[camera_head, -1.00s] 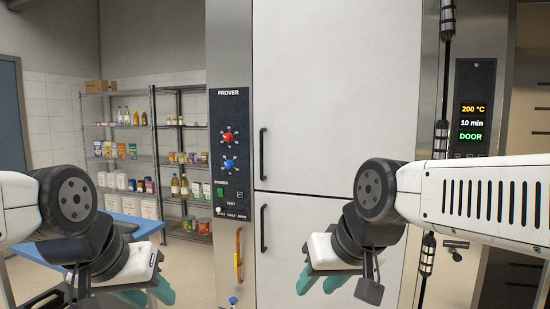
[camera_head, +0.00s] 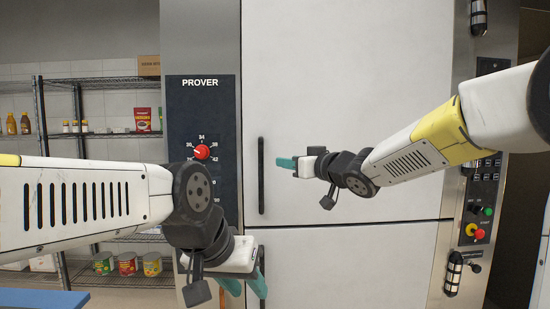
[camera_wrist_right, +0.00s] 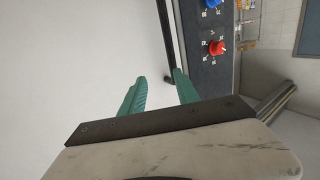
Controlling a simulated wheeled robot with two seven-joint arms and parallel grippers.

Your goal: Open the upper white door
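The upper white door (camera_head: 345,80) fills the middle of the head view and is closed. Its black vertical handle (camera_head: 261,180) is near its left edge. My right gripper (camera_head: 284,163) points left at the handle, its teal fingertips just right of it. In the right wrist view the two fingers (camera_wrist_right: 160,92) are apart, and the dark handle (camera_wrist_right: 167,45) runs down to the gap between their tips, nearer the right finger; no grip on it shows. My left gripper (camera_head: 245,287) is low, in front of the lower handle area, with its fingers apart and empty.
The lower white door (camera_head: 350,265) is closed below. The black PROVER panel (camera_head: 200,110) with a red knob (camera_head: 202,152) is left of the doors, partly behind my left arm. A wire shelf (camera_head: 95,80) stands at far left. Buttons and a black bar are on the right.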

